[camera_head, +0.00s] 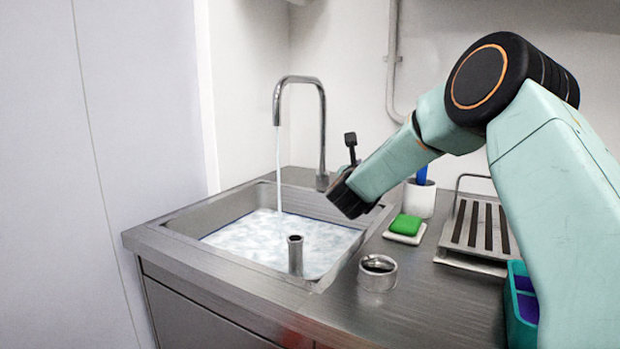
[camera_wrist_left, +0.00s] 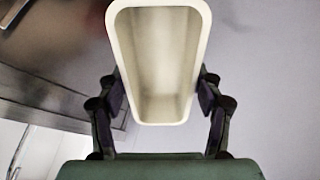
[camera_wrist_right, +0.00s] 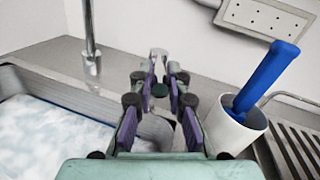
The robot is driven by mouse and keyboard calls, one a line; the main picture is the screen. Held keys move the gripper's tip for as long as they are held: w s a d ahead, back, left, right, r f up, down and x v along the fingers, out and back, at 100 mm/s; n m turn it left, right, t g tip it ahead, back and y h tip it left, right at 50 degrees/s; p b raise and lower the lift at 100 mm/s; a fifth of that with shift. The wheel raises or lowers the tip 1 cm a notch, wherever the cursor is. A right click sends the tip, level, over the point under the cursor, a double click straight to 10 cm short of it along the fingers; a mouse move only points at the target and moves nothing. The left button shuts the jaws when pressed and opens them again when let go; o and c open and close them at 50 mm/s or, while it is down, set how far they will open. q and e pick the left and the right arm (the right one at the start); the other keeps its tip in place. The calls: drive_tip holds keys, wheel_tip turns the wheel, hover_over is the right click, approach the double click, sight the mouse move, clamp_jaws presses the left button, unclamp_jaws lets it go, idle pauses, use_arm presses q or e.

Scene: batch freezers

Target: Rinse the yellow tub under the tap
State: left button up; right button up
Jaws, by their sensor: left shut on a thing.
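The tub (camera_wrist_left: 158,70), pale cream-yellow, shows in the left wrist view between the fingers of my left gripper (camera_wrist_left: 162,95), which is shut on it. I look into its open top and it seems empty. Neither shows in the head view. The tap (camera_head: 322,120) arches over the sink (camera_head: 180,225), and a thin stream of water (camera_head: 279,170) runs into pale, foamy water. My right gripper (camera_head: 350,185) is by the sink's back right corner, right of the tap. In the right wrist view its fingers (camera_wrist_right: 160,85) stand apart, with a small dark round part between them; I cannot tell whether they touch it.
A standpipe (camera_head: 295,256) rises in the sink's front corner. On the counter are a metal ring-like cup (camera_head: 378,275), a green sponge (camera_head: 405,225) on a white dish, a white cup (camera_wrist_right: 233,130) with a blue handle (camera_wrist_right: 265,75), a slotted rack (camera_head: 480,228) and a teal caddy (camera_head: 518,305).

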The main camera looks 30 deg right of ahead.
drive_tip(key=o, duration=0.4)
drive_tip(key=shift+w+a, duration=0.1)
drive_tip(key=shift+w, duration=0.05)
drive_tip(key=v, duration=1.2)
